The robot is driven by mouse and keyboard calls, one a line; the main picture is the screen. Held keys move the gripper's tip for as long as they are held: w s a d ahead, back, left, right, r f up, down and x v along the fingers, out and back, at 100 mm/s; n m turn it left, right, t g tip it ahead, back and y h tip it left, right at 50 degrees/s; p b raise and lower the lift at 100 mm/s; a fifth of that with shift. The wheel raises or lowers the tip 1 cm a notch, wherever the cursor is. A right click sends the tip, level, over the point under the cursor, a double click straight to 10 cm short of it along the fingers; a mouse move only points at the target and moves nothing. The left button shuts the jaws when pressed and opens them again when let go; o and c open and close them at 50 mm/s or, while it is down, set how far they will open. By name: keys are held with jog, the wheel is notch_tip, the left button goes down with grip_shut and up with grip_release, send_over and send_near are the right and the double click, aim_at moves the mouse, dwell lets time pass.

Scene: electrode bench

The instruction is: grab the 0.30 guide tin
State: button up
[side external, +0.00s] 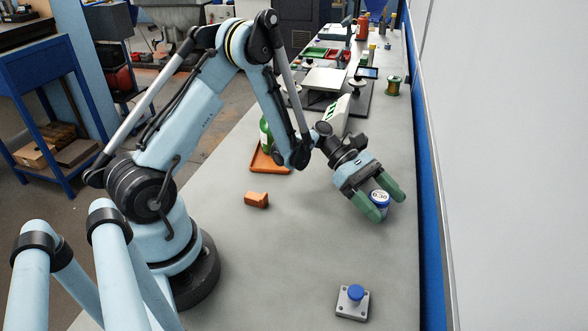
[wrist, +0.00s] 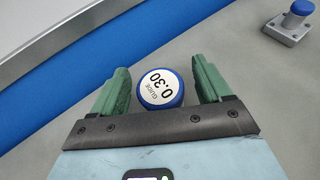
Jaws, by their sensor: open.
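The 0.30 guide tin (side external: 380,199) is a small round tin with a blue rim and a white label, standing on the grey bench. In the wrist view the tin (wrist: 158,88) shows its lid, marked "GUIDE 0.30". My gripper (side external: 378,205) is open, with its two green fingers on either side of the tin. In the wrist view my gripper (wrist: 161,82) has the tin between its fingers, with a gap to each finger. The lower part of the tin is partly hidden by a finger in the side view.
A blue-topped button on a grey plate (side external: 353,301) is near the front. An orange block (side external: 256,200) lies to the left. An orange tray (side external: 258,166) holds a green bottle. A spool (side external: 393,86) stands farther back. A blue bench edge (side external: 428,200) runs along the right.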

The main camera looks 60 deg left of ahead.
jog(key=shift+w+d+f, duration=0.1)
jog(key=shift+d+f, duration=0.05)
jog(key=shift+d, duration=0.25)
jog(key=c, duration=1.1)
jog(key=shift+c, duration=0.2)
